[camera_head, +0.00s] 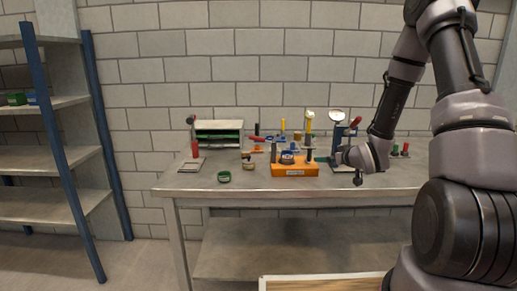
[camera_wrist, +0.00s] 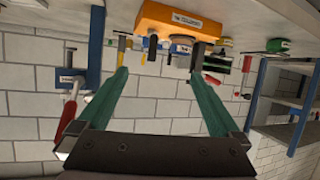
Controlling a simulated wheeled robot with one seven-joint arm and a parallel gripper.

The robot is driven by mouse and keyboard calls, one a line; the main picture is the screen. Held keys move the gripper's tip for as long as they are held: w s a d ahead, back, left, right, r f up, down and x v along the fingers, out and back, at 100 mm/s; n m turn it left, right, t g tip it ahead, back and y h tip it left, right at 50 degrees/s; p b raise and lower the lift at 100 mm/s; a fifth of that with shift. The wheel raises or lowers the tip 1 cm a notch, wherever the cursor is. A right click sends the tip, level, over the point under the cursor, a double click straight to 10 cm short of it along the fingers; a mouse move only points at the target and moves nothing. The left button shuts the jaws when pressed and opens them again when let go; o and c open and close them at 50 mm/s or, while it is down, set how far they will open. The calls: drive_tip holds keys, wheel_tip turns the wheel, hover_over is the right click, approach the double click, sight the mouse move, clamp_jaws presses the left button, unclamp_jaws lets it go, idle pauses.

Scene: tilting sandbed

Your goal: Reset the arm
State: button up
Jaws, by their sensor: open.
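My gripper (camera_head: 324,159) is over the right half of the bench, pointing left, close beside the orange block (camera_head: 295,170). In the wrist view my gripper (camera_wrist: 158,73) shows two green fingers spread wide apart with nothing between them. The orange block (camera_wrist: 178,20) lies beyond the fingertips, at the top of this upside-down view. I cannot tell from the head view how high the fingers are above the bench.
The grey workbench (camera_head: 180,184) stands against a block wall. A blue-framed shelf (camera_head: 45,150) stands left. The bench's front left is mostly clear.

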drive_tip(key=s+d+r+m+g+h, duration=0.1)
drive_tip(key=s+d+r+m+h, duration=0.1)
drive_tip(key=s+r, duration=0.5)
drive_tip(key=s+d+r+m+g+h, duration=0.1)
drive_tip(key=s+r+m+g+h, duration=0.15)
drive_tip(key=r, duration=0.85)
drive_tip(key=s+a+r+m+y, duration=0.1)
drive_tip(key=s+r, duration=0.2)
drive_tip(key=s, duration=0.4)
drive_tip(key=s+a+r+m+g+y, duration=0.1)
drive_tip(key=s+a+r, duration=0.1)
drive_tip(key=s, duration=0.6)
drive_tip(key=s+a+r+m+g+y, duration=0.1)
drive_tip(key=s+r, duration=0.3)
drive_tip(key=s, duration=0.3)
drive_tip(key=shift+s+a, duration=0.3)
